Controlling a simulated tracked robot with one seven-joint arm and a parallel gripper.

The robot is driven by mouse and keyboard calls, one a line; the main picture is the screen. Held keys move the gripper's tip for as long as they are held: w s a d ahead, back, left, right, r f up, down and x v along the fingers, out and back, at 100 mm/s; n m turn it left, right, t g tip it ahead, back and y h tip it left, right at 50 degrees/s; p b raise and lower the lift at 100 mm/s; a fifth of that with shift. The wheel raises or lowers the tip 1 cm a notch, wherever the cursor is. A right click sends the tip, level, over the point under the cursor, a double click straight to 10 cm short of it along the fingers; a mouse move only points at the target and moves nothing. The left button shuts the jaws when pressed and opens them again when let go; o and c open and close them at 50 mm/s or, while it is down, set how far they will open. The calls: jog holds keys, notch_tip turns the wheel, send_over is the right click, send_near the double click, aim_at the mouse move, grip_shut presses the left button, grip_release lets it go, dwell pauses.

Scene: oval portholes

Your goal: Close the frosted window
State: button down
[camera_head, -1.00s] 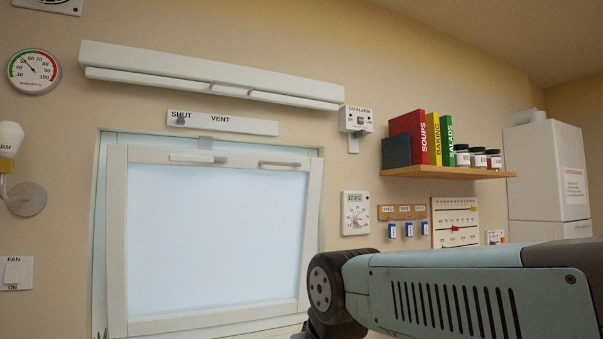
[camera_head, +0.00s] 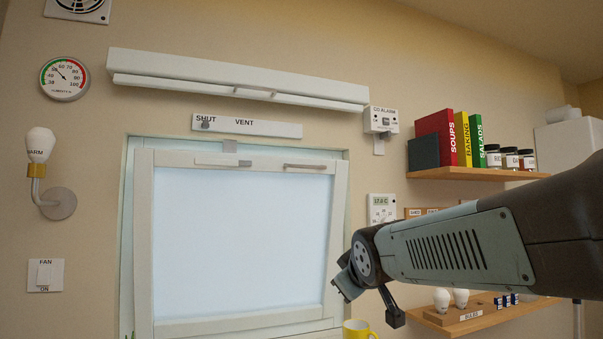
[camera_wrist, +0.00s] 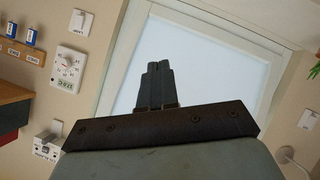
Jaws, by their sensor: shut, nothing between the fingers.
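The frosted window (camera_head: 240,240) has a white frame and a pale blue pane. Its sash is tilted, with the top edge leaning out of the wall frame, so it stands open. A bar handle (camera_head: 305,166) and a white latch piece (camera_head: 222,163) sit on its top rail. In the head view my gripper (camera_head: 368,305) is at the end of the arm, right of the window's lower right side. In the wrist view the window (camera_wrist: 215,65) lies beyond my gripper (camera_wrist: 157,68), whose fingers are together and empty. I cannot tell the exact distance to the sash.
A vent slider (camera_head: 247,125) marked SHUT and VENT is above the window, below a long white housing (camera_head: 240,80). A shelf (camera_head: 475,174) with books and jars, and a lower shelf (camera_head: 490,316) with bulbs, are at right. A yellow mug (camera_head: 358,329) stands below the window.

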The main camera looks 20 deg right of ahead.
jog(key=w+d+r+n+t+h, duration=0.1)
jog(key=w+d+r+n+t, duration=0.15)
jog(key=r, duration=0.25)
jog(key=w+d+r+n+t, duration=0.2)
jog(key=w+r, duration=0.2)
jog(key=r, duration=0.1)
jog(key=n+t+y, duration=0.4)
jog(key=n+t, duration=0.2)
jog(key=n, duration=0.4)
send_near(322, 168)
jog(key=shift+m, duration=0.25)
jog(key=x, duration=0.7)
jog(key=shift+d, duration=0.1)
